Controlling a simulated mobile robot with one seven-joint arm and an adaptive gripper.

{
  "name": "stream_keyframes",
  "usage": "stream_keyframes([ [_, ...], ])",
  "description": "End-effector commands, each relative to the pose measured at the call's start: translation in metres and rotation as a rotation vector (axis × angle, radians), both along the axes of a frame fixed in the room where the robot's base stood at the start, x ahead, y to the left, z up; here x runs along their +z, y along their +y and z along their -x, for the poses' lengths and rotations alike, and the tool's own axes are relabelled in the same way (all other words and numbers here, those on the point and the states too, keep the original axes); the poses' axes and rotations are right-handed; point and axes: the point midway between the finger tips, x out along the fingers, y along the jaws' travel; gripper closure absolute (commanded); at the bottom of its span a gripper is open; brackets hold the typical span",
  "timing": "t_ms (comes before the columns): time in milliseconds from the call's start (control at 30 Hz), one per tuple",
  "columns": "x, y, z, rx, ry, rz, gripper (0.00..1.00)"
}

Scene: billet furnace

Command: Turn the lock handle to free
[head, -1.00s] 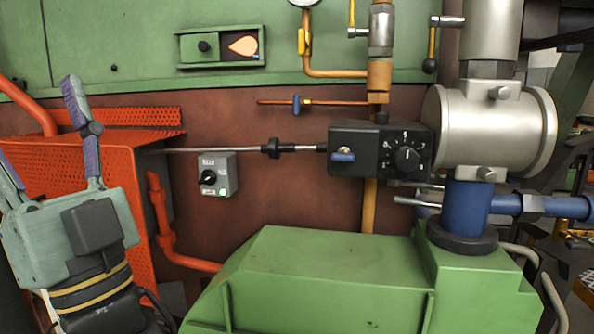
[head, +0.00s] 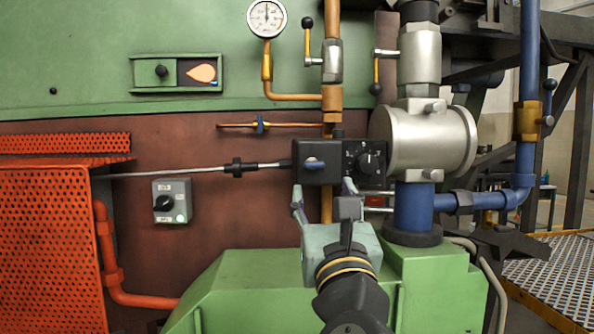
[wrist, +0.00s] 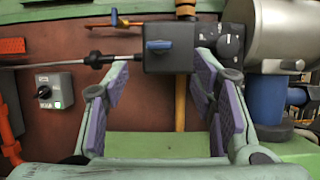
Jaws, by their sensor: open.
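A black control box (head: 318,175) sits left of the silver valve body, with a small blue handle (head: 314,162) on its front face. The handle lies about level. It also shows in the wrist view (wrist: 158,45). The box's right part carries a round black dial (head: 370,162) with small marks too blurred to read. My gripper (head: 325,194) is open and empty, just below and in front of the box. In the wrist view its two padded fingers (wrist: 163,82) stand apart, with the handle above the gap between them. No finger touches the handle.
A green housing (head: 250,280) lies below. A grey switch box (head: 172,202) is on the brown wall at left, near an orange mesh guard (head: 50,240). A thin rod (head: 190,172) runs into the box's left side. Blue pipework (head: 480,203) and the silver valve body (head: 430,140) stand at right.

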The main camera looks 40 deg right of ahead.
Motion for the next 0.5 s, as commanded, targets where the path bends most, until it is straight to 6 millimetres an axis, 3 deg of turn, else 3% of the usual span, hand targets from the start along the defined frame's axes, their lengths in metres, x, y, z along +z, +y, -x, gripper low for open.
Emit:
stream_keyframes([
  [300, 0.026, -0.028, -0.049, 0.001, 0.004, 0.001, 0.48],
  [500, 0.034, -0.04, -0.068, 0.001, 0.003, 0.002, 0.48],
])
